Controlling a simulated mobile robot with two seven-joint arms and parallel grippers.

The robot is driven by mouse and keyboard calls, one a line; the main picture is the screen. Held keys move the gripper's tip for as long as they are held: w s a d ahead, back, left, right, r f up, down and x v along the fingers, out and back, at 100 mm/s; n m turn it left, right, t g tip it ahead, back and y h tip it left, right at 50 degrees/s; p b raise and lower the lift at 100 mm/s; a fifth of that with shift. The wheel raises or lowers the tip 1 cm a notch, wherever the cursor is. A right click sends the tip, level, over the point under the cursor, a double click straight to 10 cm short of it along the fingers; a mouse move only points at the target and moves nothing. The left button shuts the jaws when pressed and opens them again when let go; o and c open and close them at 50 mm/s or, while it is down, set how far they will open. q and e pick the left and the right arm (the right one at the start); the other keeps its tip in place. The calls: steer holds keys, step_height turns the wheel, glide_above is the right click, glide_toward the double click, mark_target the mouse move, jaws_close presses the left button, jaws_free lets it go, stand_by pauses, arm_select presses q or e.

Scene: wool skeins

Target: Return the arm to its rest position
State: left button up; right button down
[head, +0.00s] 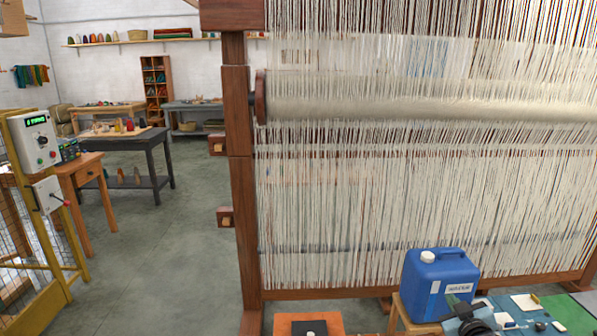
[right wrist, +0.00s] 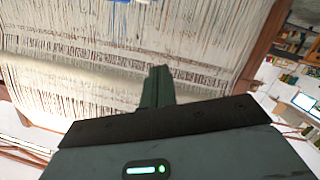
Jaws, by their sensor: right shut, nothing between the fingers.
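My right gripper (head: 464,310) shows at the bottom edge of the head view, in front of the blue jerrycan and the cluttered surface to its right. Only its dark upper part is in the picture. In the right wrist view its fingers (right wrist: 157,86) are together with nothing between them, against the pale threads of the loom. My left gripper is in neither view.
A large wooden loom (head: 241,190) with white warp threads fills the right side. A blue jerrycan (head: 437,285) stands close to my right gripper. A yellow-framed machine (head: 38,150) stands at the left. The grey floor (head: 180,240) between is clear.

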steer(key=s+a+f+g+y, duration=0.1)
steer(key=s+a+f+g, duration=0.1)
steer(key=s+a+f, duration=0.5)
steer(key=s+a+f+g+y, duration=0.1)
steer(key=s+a+f, duration=0.2)
steer(key=s+f, duration=0.7)
steer(key=s+a+f+g, duration=0.1)
steer(key=s+a, duration=0.2)
steer(key=s, duration=0.6)
steer(key=s+a+f+m+g+y, duration=0.1)
steer(key=s+a, duration=0.1)
steer(key=s, duration=0.8)
steer(key=s+a+f+g, duration=0.1)
steer(key=s+a+f, duration=0.1)
steer(key=s, duration=0.7)
steer(key=shift+s+a+m+g+y, duration=0.3)
steer(key=shift+s+a+g, duration=0.1)
steer(key=shift+a, duration=0.4)
steer(key=shift+f, duration=0.15)
